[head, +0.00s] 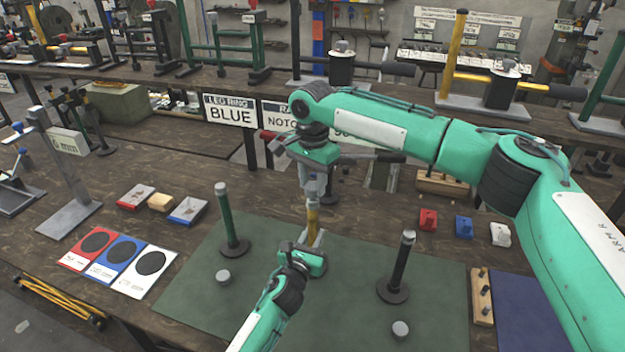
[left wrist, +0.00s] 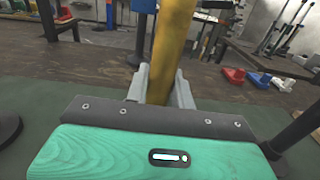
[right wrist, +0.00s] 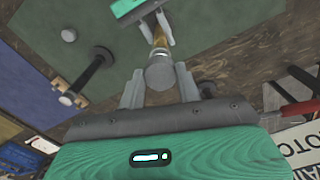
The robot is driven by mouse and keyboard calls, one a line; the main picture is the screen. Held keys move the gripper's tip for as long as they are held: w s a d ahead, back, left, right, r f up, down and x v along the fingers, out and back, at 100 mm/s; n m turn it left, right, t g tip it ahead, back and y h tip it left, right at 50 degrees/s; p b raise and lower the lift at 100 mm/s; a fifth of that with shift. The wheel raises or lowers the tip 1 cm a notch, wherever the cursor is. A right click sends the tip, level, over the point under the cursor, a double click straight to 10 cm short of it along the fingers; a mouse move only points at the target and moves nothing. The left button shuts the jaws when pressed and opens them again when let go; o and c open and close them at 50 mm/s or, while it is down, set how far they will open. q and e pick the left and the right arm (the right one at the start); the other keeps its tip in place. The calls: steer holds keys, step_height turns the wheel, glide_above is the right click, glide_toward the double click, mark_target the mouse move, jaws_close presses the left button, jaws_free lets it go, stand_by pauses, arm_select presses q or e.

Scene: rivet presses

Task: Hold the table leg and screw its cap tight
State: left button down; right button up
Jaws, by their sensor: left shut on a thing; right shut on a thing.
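The yellow table leg (head: 312,222) stands upright over the green mat, and it also shows in the left wrist view (left wrist: 172,50). My left gripper (head: 314,240) is shut on the leg, its grey fingers on either side of the shaft. The grey cap (right wrist: 160,73) sits at the top of the leg. My right gripper (head: 312,192) comes from above and is shut on the cap, with a finger on each side in the right wrist view. The cap is mostly hidden in the head view. I cannot tell how tight it is.
A green leg (head: 226,215) and a black leg (head: 400,262) stand on round bases on the mat (head: 200,305). Loose grey caps lie at the left (head: 223,277) and right (head: 400,328). Red, blue and white cards (head: 122,256) lie left; small blocks (head: 464,226) lie right.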

steer(key=shift+f, duration=0.1)
steer(key=shift+f, duration=0.8)
steer(key=shift+f, duration=0.55)
steer(key=m, duration=0.4)
steer(key=shift+m, duration=0.3)
steer(key=m, duration=0.3)
steer(key=shift+a, duration=0.1)
steer(key=m, duration=0.8)
steer(key=shift+w+m, duration=0.1)
steer(key=shift+m, duration=0.2)
